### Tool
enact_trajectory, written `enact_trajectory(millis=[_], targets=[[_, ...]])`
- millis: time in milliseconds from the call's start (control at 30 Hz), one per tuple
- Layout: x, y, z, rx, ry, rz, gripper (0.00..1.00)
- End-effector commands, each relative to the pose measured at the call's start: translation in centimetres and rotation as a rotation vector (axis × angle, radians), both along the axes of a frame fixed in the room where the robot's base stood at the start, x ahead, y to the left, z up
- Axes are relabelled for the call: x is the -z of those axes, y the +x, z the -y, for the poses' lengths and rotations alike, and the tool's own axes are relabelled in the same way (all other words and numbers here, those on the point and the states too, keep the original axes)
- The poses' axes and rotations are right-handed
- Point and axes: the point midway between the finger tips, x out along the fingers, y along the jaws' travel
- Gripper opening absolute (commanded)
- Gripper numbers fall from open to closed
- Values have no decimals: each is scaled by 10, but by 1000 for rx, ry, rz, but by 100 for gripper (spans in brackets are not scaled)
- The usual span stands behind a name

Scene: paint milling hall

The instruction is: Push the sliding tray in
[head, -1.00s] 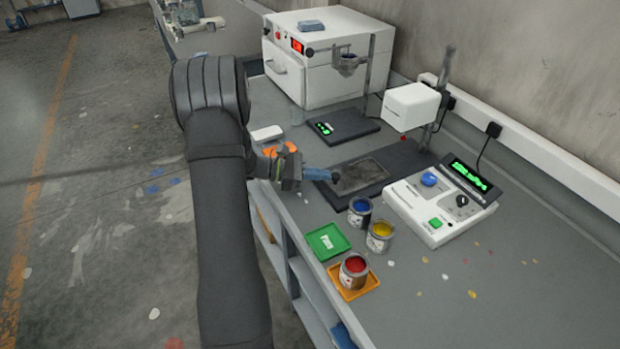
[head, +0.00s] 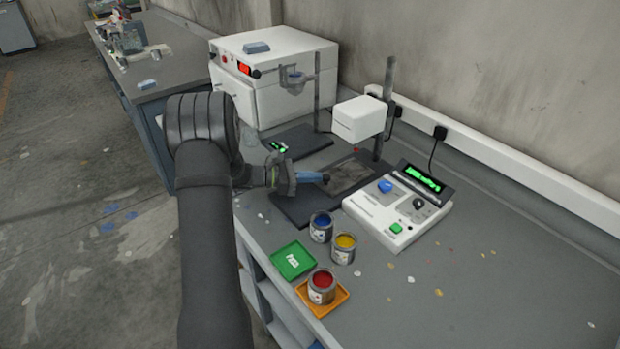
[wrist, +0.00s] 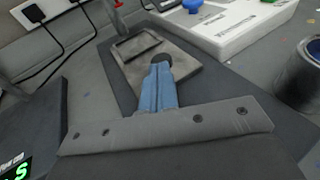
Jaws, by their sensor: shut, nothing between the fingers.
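The sliding tray (head: 352,174) is a flat grey plate lying on a dark base (head: 296,211) on the bench. Its inner part lies below the white instrument head (head: 358,119). A small black knob (head: 326,179) stands at its near left end.
Paint cans, blue (head: 320,227), yellow (head: 343,249) and red (head: 321,287), stand near the front. A white control box (head: 395,212) sits right of the tray. A scale (head: 296,141) and white oven (head: 275,75) are behind. The right bench is mostly clear.

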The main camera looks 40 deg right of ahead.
Motion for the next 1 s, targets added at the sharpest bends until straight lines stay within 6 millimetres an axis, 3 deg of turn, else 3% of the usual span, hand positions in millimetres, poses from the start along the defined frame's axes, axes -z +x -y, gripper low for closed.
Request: enact_trajectory(millis=[100, 267, 700, 1000], targets=[[-2, -1, 6, 0, -5, 5, 0], [-5, 6, -7, -1, -6, 5, 0], [-20, 49, -96, -3, -3, 2, 0], [-25, 62, -124, -1, -2, 0, 0]])
